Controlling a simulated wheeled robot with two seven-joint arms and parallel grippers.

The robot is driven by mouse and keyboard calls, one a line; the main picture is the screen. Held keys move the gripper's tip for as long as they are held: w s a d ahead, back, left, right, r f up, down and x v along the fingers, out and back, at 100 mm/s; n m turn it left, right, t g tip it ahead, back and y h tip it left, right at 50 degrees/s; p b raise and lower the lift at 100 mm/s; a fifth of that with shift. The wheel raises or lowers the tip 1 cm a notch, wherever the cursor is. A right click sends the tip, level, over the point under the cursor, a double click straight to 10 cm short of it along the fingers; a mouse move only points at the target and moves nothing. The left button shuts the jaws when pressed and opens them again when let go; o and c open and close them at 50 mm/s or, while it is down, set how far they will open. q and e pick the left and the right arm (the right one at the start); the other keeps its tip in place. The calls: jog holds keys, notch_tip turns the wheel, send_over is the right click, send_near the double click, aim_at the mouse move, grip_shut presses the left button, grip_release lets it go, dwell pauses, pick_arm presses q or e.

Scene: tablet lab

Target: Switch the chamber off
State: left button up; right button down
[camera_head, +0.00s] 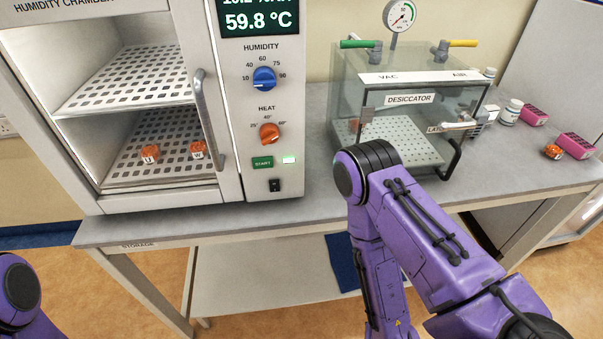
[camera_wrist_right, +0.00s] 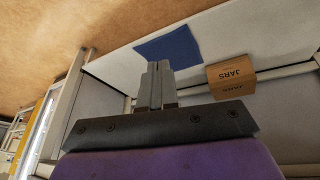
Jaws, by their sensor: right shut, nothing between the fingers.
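The humidity chamber (camera_head: 225,180) stands at the left of the bench in the head view. Its display reads 59.8 °C. Its panel has a blue humidity knob (camera_head: 264,78), an orange heat knob (camera_head: 269,133), a green START button (camera_head: 262,163) with a lit green light (camera_head: 289,160) beside it, and a black rocker switch (camera_head: 274,185) below. Two orange-topped pieces (camera_head: 149,154) sit on the lower shelf. My right gripper (camera_wrist_right: 158,68) is shut and empty in the right wrist view, pointing toward the lower shelf. My left gripper is out of view.
A glass desiccator (camera_head: 410,110) with a gauge stands right of the chamber. White bottles and pink boxes (camera_head: 577,145) are at the bench's right. Under the bench, a blue cloth (camera_wrist_right: 168,45) and a JARS box (camera_wrist_right: 231,77) lie on the lower shelf. The bench front edge is below the panel.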

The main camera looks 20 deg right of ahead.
pick_arm(q)
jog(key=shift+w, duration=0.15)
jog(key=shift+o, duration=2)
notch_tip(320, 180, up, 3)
jog(key=p, duration=0.3)
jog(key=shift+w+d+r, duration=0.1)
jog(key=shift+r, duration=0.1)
pick_arm(e)
jog(key=w+a+r+m+t+p, duration=0.2)
jog(key=w+a+r+m+t, duration=0.3)
jog(key=w+a+r+m, duration=0.7)
pick_arm(q)
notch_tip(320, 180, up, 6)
jog(key=p, duration=0.4)
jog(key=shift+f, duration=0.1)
pick_arm(e)
jog(key=w+a+r+m+t, duration=0.2)
jog(key=a+r+m, duration=0.1)
jog(key=r+m, duration=0.7)
jog(key=w+a+r+m+t, duration=0.2)
jog(key=a+r+m, duration=0.1)
jog(key=r+m, duration=0.7)
notch_tip(320, 180, up, 3)
jog(key=shift+w+a+f+m, duration=0.15)
jog(key=shift+w+a+m, duration=0.15)
jog(key=shift+a, duration=0.1)
